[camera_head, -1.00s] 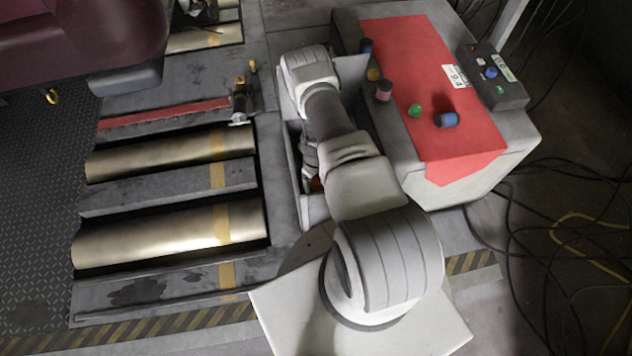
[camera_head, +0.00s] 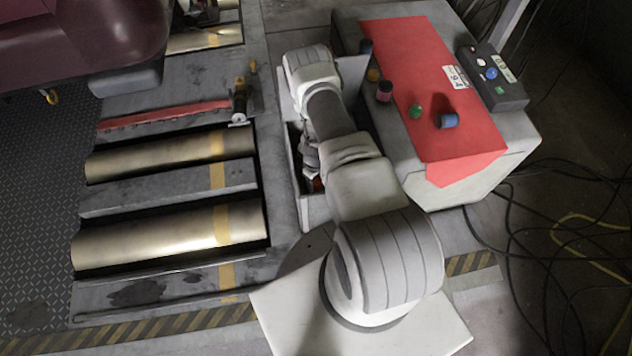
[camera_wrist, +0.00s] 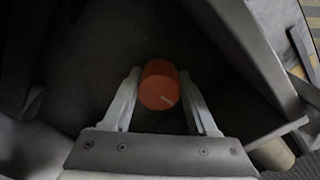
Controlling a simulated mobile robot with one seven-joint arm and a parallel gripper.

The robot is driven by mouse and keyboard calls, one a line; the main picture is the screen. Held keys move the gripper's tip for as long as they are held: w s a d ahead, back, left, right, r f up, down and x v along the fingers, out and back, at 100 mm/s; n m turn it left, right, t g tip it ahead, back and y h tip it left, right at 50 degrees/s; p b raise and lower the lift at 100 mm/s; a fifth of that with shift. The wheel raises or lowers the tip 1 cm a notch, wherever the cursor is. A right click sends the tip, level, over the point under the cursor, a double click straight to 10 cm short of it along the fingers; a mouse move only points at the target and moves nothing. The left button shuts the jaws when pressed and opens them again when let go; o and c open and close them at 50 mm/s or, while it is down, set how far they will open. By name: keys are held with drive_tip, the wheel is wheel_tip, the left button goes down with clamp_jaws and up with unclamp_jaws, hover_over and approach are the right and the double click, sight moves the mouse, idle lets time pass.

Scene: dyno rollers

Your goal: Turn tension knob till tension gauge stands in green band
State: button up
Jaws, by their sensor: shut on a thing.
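The tension knob is a round orange-red knob (camera_wrist: 158,86) with a short pale mark near its lower right edge in the wrist view. My gripper (camera_wrist: 158,88) is shut on it, one finger on each side. In the head view my arm reaches down into a grey open-topped housing (camera_head: 352,75) beside the rollers. There only a small bit of orange-red (camera_head: 318,184) shows beside my arm, and my gripper is mostly hidden. I cannot make out the tension gauge or its green band in either view.
A grey cabinet with a red cloth (camera_head: 470,145) stands to the right, carrying several small coloured cylinders and a black button box (camera_head: 492,78). Metal rollers (camera_head: 165,235) lie left. Cables (camera_head: 560,225) cover the right floor. Housing walls (camera_wrist: 240,40) stand close beside my gripper.

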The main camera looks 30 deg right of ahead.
sight(317, 181)
drive_tip(key=n+b, duration=0.1)
drive_tip(key=n, duration=0.3)
drive_tip(key=shift+d+n, duration=0.1)
drive_tip(key=shift+n, duration=0.2)
drive_tip(key=shift+n+b, duration=0.85)
drive_tip(key=shift+n, duration=0.85)
drive_tip(key=shift+d, duration=0.1)
drive_tip(key=o, duration=1.4)
drive_tip(key=r+p, duration=0.6)
drive_tip(key=r, duration=1.1)
drive_tip(key=shift+s+r, duration=0.2)
